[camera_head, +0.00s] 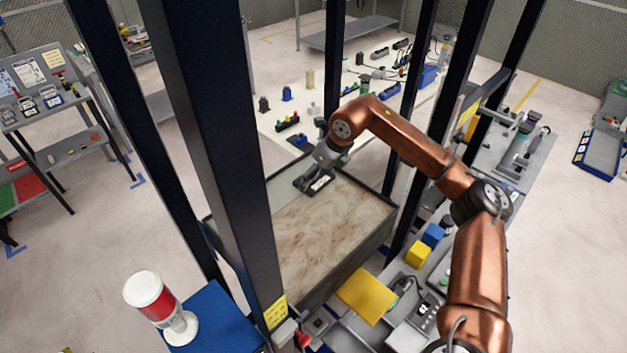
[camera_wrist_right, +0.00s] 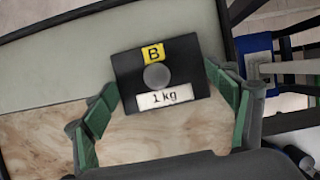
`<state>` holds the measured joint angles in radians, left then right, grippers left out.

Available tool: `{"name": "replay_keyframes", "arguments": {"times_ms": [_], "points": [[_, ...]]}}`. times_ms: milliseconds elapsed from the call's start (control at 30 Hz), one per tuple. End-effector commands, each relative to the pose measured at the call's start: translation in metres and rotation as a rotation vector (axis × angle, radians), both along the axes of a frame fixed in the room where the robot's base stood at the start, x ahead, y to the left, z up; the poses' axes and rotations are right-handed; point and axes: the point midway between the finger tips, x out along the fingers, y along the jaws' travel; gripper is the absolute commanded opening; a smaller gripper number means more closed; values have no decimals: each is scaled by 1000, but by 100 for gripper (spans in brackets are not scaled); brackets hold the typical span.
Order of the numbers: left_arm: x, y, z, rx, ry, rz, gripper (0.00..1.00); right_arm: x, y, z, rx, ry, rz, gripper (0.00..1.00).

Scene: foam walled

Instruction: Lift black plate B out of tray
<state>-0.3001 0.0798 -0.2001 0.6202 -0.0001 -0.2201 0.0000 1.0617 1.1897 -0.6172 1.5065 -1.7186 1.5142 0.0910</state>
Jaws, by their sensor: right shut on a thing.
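Black plate B (camera_head: 318,187) is at the far end of the tray (camera_head: 325,232), a dark-walled box with a brown marbled floor. In the right wrist view the plate (camera_wrist_right: 127,72) has a yellow "B" label, a round grey knob and a white "1 kg" label. My right gripper (camera_head: 323,171) reaches down over the tray and is shut on the plate. Its green-padded fingers (camera_wrist_right: 166,98) lie at the plate's left and right edges. I cannot tell whether the plate's underside touches the tray floor. My left gripper is not in view.
Dark upright posts (camera_head: 215,150) stand around the tray. A white table (camera_head: 350,105) with small parts is behind it. A yellow block (camera_head: 418,254) and a yellow panel (camera_head: 366,296) are at the right. The tray floor in front of the plate is bare.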

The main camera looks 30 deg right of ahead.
Motion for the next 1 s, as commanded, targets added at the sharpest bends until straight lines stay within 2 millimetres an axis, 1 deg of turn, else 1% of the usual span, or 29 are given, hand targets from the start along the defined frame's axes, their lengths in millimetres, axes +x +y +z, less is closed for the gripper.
{"name": "replay_keyframes", "arguments": {"times_ms": [33, 67, 567, 600, 867, 1000], "points": [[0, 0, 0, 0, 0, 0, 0, 0, 0, 0, 0, 0, 0, 59], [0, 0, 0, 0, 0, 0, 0, 0, 0, 0, 0, 0, 0, 57], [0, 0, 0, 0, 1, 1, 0, 0, 0, 1, 0, -1, 1, 23], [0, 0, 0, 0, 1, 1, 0, 1, 1, 4, 2, -7, 1, 21], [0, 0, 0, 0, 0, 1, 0, 1, 1, 5, 2, -7, 1, 21], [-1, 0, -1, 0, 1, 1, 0, 2, 1, 15, 3, -10, 1, 21]]}}
